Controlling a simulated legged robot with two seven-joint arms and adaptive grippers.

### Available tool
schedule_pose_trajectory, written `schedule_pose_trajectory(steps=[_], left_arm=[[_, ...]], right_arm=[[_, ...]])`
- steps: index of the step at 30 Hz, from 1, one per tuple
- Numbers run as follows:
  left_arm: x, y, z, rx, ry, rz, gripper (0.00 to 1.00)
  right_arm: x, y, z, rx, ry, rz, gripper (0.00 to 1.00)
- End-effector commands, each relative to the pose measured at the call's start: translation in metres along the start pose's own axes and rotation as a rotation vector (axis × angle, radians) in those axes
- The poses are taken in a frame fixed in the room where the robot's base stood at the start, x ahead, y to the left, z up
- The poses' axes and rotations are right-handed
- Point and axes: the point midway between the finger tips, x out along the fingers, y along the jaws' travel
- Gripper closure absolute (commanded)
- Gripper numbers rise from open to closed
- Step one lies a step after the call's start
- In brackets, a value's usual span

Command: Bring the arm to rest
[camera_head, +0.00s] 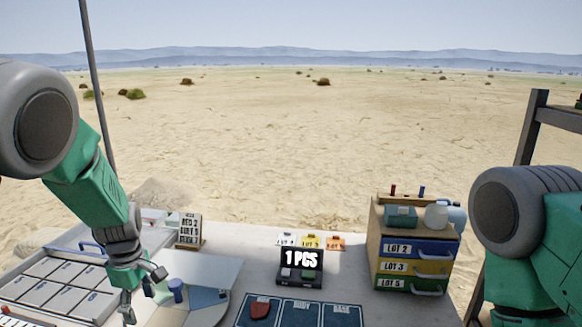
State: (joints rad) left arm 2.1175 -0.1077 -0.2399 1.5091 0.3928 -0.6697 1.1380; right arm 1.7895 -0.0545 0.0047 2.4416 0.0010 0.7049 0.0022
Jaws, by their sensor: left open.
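My left arm comes in from the left, and its gripper (143,297) hangs pointing down over the left part of the table, beside a small blue cylinder. Its fingers are spread open and I see nothing between them. My right arm shows at the right edge as a grey joint and green link; its gripper is out of view.
A grey table (215,250) holds a gridded tray (62,272), a sign (189,231), a "1 PCS" display (302,266) and a blue cylinder (176,290). A reddish piece (260,310) lies on a dark blue mat (300,314). A drawer cabinet (413,249) stands right.

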Motion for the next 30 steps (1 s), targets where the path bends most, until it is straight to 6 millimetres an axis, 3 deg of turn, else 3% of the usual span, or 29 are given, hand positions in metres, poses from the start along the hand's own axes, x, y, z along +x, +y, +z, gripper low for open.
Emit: schedule_pose_trajectory(steps=[8, 14, 17, 21, 25, 30], left_arm=[[0.061, -0.043, -0.002, 0.177, 0.047, -0.02, 0.44], [0.119, -0.096, 0.0, 0.404, 0.088, -0.04, 0.44], [0.156, -0.139, 0.007, 0.585, 0.102, -0.056, 0.44], [0.206, -0.226, 0.029, 0.956, 0.097, -0.061, 0.44], [0.222, -0.293, 0.056, 1.262, 0.069, -0.023, 0.44], [0.221, -0.337, 0.08, 1.488, 0.042, 0.037, 0.44]], right_arm=[[0.01, 0.0, 0.0, 0.0, 0.002, 0.0, 1.0], [0.021, 0.0, 0.001, 0.0, 0.001, 0.0, 1.0], [0.029, 0.0, 0.001, 0.0, 0.001, 0.0, 1.0], [0.045, 0.0, 0.002, 0.0, 0.001, 0.0, 1.0], [0.056, -0.001, 0.003, 0.0, 0.001, 0.0, 1.0], [0.062, -0.001, 0.003, 0.0, 0.001, 0.0, 1.0]])
